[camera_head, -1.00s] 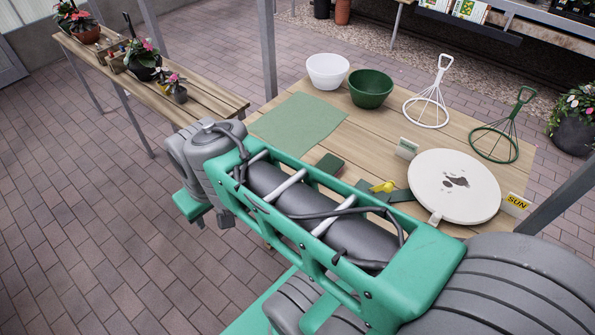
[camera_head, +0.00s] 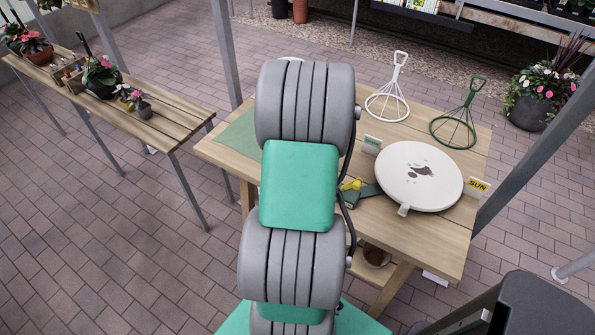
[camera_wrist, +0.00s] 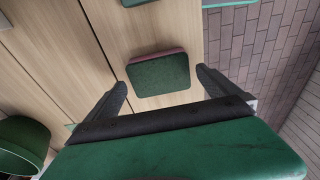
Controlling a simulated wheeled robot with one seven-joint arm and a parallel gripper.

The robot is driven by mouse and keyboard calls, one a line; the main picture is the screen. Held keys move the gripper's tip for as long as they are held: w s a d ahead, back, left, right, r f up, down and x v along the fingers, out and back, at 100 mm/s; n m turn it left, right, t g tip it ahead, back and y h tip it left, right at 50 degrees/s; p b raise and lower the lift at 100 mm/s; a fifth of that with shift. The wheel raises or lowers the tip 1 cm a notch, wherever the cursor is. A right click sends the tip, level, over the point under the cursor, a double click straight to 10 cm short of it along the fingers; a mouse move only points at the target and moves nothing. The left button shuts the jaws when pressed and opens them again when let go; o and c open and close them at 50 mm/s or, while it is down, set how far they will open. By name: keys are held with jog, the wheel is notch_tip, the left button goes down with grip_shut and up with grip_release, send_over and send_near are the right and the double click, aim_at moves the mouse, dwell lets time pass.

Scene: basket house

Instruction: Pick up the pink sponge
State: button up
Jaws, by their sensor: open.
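The pink sponge (camera_wrist: 158,75) shows in the wrist view as a block with a dark green top and a thin pink edge. It lies flat on the wooden table, near the table's edge. My gripper (camera_wrist: 162,80) is open and empty, with one dark finger to each side of the sponge in the picture. The sponge appears apart from the fingers; the height gap is hard to tell. In the head view my arm hides both the sponge and my gripper.
In the head view the wooden table (camera_head: 455,232) bears a white round board (camera_head: 405,185), a yellow-handled tool (camera_head: 350,186), a SUN card (camera_head: 477,185), a white wire stand (camera_head: 386,105), a green wire stand (camera_head: 455,128) and a green mat (camera_head: 240,135). A green bowl (camera_wrist: 22,140) shows in the wrist view.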

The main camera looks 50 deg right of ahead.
notch_tip(320, 180, down, 3)
jog(key=shift+w+r, duration=0.15)
jog(key=shift+c, duration=0.2)
jog(key=c, duration=1.1)
